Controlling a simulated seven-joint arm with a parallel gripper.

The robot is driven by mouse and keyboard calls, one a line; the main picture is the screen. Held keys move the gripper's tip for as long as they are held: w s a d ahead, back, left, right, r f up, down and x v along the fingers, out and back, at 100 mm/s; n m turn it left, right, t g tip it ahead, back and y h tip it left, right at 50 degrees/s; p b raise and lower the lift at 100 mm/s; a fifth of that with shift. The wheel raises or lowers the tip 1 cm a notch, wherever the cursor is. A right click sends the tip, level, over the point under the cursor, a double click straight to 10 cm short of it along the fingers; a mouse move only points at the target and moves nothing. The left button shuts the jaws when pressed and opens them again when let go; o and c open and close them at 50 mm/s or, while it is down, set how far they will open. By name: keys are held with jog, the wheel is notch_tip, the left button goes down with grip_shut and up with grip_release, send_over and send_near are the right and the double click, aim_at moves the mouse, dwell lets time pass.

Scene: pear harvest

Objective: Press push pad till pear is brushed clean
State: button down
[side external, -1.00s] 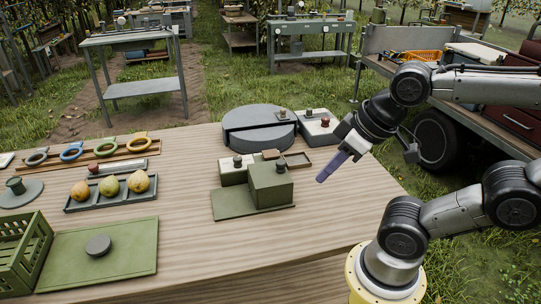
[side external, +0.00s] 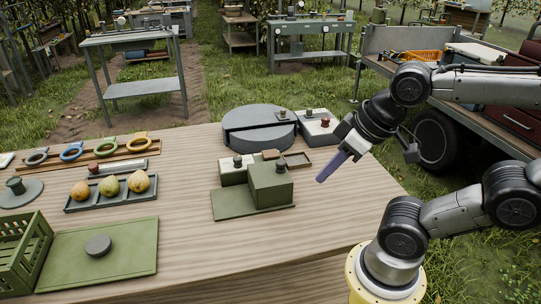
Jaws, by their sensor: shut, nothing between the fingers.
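Three pears, a yellow-orange one (side external: 80,190), a greenish one (side external: 109,185) and a yellow one (side external: 139,181), sit in a dark tray (side external: 112,202) at the left. A dark round pad (side external: 98,245) lies on a green board at the front left. A green block station (side external: 270,186) with dark knobs and a small brown block (side external: 270,154) stands mid-table. I cannot tell which part is the push pad or whether a pear is inside the station. My gripper (side external: 322,179), with purple fingers, is shut and empty above the table, right of the station and apart from it.
A grey round unit (side external: 258,128) and a small pale box (side external: 318,128) stand behind the station. Coloured rings (side external: 106,148) line a wooden rack at the back left. A green crate (side external: 22,258) stands front left. The table's front middle is clear.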

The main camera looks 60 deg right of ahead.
jog(key=w+a+r+m+t+y, duration=0.25)
jog(key=w+a+r+m, duration=0.3)
jog(key=w, duration=0.35)
jog(key=w+d+r+m+t, duration=0.1)
jog(key=w+d+m, duration=0.2)
jog(key=w+m, duration=0.3)
jog(key=w+d+r+m+t, duration=0.1)
jog(key=w+d+m, duration=0.25)
jog(key=w, duration=0.35)
jog(key=w+d+f+m+h, duration=0.1)
jog(key=w+d+f+m, duration=0.3)
jog(key=d, duration=0.4)
jog(key=w+d+f+m+h, duration=0.1)
jog(key=w+d+f+m, duration=0.25)
jog(key=d, duration=0.45)
jog(key=s+d+f+m, duration=0.2)
jog(key=d+f+m, duration=0.3)
jog(key=d+f, duration=0.5)
jog(key=shift+d+g+h, duration=0.45)
jog(key=shift+d, duration=0.45)
